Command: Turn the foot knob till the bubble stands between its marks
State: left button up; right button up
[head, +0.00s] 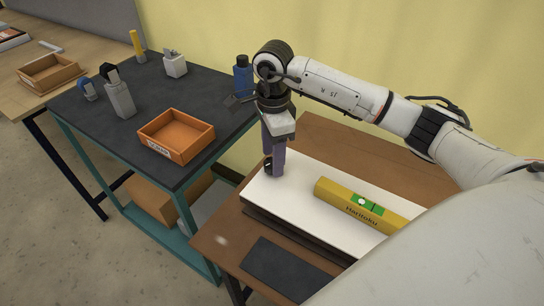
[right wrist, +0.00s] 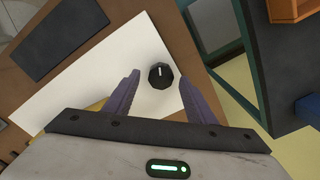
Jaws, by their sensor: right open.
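The foot knob (right wrist: 161,76) is dark and faceted, with a pale line on top, at a corner of the white panel (right wrist: 95,95). In the head view the knob (head: 268,163) is partly hidden by my right gripper (head: 273,172). Its purple fingers point down and are open, one on each side of the knob in the right wrist view; contact cannot be told. A yellow spirit level (head: 340,196) lies on the panel. The bubble (head: 361,202) shows pale in its green vial, seemingly left of the middle; the marks are too small to read. My left gripper is out of view.
The panel lies on a brown table (head: 335,135), with a dark mat (head: 283,268) at its front. A dark bench (head: 110,137) at left bears an orange tray (head: 187,152), a blue bottle (head: 243,78) and several small tools. A yellow wall stands behind.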

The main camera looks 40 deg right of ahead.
jog(key=shift+f, duration=0.7)
jog(key=shift+w+f, duration=0.1)
jog(key=shift+f, duration=0.05)
jog(key=c, duration=1)
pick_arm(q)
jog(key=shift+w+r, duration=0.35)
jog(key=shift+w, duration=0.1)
pick_arm(e)
jog(key=shift+c, duration=0.2)
